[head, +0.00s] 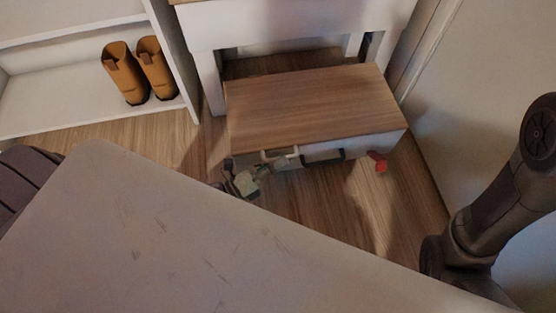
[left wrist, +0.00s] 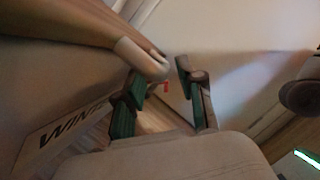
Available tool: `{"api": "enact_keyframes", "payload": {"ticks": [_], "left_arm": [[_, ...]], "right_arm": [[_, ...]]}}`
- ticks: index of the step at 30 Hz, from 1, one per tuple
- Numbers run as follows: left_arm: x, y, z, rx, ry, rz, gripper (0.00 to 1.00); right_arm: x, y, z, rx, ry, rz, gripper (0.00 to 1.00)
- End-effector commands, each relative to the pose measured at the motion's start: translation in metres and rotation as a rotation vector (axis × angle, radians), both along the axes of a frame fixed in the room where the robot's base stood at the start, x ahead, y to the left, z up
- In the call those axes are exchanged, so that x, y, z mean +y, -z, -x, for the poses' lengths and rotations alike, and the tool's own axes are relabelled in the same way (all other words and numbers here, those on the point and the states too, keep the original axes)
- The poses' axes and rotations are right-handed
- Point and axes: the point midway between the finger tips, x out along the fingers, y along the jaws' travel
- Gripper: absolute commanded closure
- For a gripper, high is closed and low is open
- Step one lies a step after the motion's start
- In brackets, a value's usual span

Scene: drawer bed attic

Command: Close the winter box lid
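The winter box (head: 370,148) is a low white box under white furniture, with a brown wooden lid (head: 310,105) on top. The lid looks flat; whether it is fully down I cannot tell. My left gripper (head: 262,172) is low at the box's front left, just below this handle. In the left wrist view, its green-padded fingers (left wrist: 160,76) are apart, with the pale handle (left wrist: 145,60) close to one fingertip; contact is unclear. The box's "WINT…" label (left wrist: 70,128) shows at left. My right gripper is out of view.
A large pale surface (head: 180,230) fills the foreground. A dark latch or handle (head: 323,157) and a small red object (head: 377,162) are at the box front. Brown boots (head: 125,72) stand on a white shelf at left. A wall (head: 480,90) bounds the right.

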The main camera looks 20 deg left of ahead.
Motion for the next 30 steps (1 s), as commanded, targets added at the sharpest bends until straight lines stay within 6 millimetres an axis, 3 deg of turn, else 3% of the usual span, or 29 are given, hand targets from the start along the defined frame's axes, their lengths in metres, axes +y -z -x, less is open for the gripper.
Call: {"api": "enact_keyframes", "payload": {"ticks": [8, 21, 30], "left_arm": [[0.005, 0.001, 0.007, -0.003, 0.001, 0.002, 0.62], [0.056, 0.020, 0.074, 0.001, -0.001, -0.001, 0.62], [0.071, 0.025, 0.093, 0.000, -0.001, 0.000, 0.62]], "right_arm": [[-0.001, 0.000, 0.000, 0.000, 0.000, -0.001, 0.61], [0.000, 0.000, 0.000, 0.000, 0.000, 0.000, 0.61], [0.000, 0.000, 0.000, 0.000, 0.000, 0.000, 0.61]]}}
